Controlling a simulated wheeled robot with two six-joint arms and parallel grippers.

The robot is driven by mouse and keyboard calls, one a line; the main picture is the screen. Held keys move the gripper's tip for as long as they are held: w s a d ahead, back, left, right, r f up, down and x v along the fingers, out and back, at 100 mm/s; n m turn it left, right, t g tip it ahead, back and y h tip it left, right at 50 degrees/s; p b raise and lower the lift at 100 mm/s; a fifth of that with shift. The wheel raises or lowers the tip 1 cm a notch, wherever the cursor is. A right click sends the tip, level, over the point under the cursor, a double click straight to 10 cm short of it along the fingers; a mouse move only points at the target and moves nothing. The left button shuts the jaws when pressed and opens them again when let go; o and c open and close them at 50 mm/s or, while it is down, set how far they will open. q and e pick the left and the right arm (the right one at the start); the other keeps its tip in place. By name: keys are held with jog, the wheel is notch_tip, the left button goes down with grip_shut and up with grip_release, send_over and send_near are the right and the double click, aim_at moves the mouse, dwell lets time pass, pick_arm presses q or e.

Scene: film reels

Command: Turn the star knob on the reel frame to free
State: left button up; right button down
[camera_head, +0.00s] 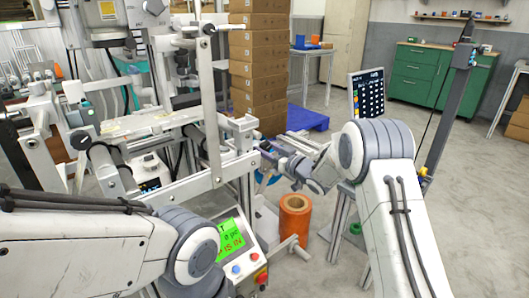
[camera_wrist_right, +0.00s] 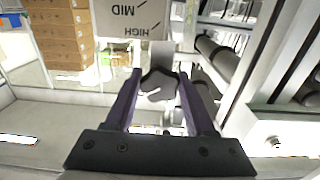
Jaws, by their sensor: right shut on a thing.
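The star knob (camera_wrist_right: 158,84) is dark, with rounded lobes. In the right wrist view it sits between the two purple fingers of my right gripper (camera_wrist_right: 157,90), which is shut on it. A pale plate (camera_wrist_right: 132,28) behind the knob carries the words MID and HIGH, upside down in this view. In the head view my right gripper (camera_head: 270,151) reaches to the right side of the pale reel frame (camera_head: 215,118); the knob cannot be made out there. My left arm crosses the lower left, but its gripper does not show.
An orange roll (camera_head: 295,218) stands low beside the frame. A control box with a green screen (camera_head: 231,240) is at bottom centre. A tablet (camera_head: 367,93) stands right of the frame. Stacked cartons (camera_head: 258,70) are behind. Open floor lies at the right.

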jog(key=n, duration=0.2)
jog(key=shift+n+b, duration=0.4)
jog(key=shift+c, duration=1.2)
grip_release()
jog(key=shift+s+d, duration=0.3)
jog(key=shift+s, duration=0.05)
jog(key=p+v, duration=0.1)
jog(key=v, duration=0.8)
jog(key=shift+s+p, duration=0.3)
jog(key=shift+d, duration=0.1)
